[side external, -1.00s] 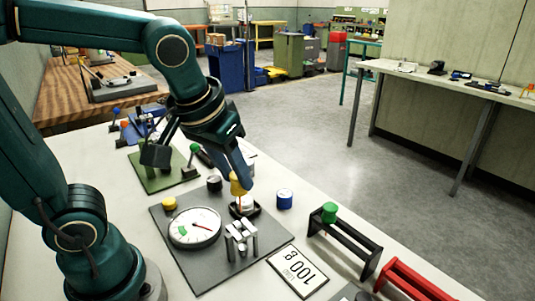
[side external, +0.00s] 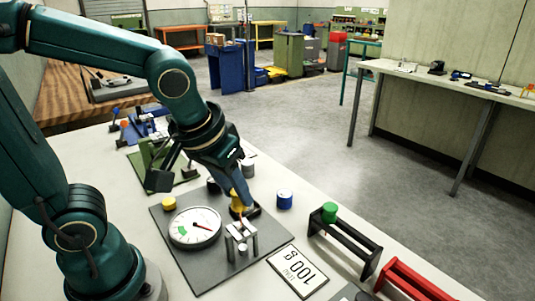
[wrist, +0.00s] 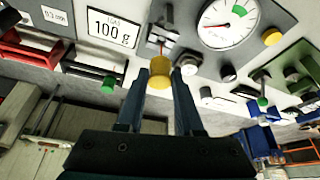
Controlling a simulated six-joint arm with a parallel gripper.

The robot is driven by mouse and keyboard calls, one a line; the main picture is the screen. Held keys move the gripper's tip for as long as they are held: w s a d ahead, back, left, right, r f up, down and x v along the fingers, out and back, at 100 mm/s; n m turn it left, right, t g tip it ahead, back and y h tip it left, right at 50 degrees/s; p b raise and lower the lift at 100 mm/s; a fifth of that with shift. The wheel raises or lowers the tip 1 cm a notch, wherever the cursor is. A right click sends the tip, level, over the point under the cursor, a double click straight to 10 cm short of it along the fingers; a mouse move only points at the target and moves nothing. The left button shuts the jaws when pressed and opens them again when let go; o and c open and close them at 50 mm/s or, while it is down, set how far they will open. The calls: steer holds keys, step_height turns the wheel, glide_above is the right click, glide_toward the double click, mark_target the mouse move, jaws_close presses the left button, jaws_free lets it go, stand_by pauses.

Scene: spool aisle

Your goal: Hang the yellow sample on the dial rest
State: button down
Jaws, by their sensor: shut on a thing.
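The yellow sample (side external: 236,205) is a small yellow cylinder. My gripper (side external: 242,198) is shut on it, and in the wrist view the sample (wrist: 160,72) sits between the two fingertips with a thin orange stem on its far side. The dial rest (side external: 241,235) is a silver metal stand with upright posts on the grey plate, in front of the dial gauge (side external: 194,227). The sample is just behind the rest in the side view. In the wrist view the stem reaches toward the rest (wrist: 161,38); I cannot tell whether they touch.
A yellow knob (side external: 169,203) is on the grey plate (side external: 205,274). A blue spool (side external: 285,200), a black rack (side external: 345,243) with a green spool (side external: 329,212), a red rack (side external: 412,281) and a 100 g card (side external: 298,271) lie to the right.

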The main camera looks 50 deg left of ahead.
mark_target(234, 208)
steer(key=shift+f, duration=0.15)
steer(key=shift+f, duration=2.4)
steer(key=shift+c, duration=2.4)
jaws_free()
steer(key=shift+v, duration=2.55)
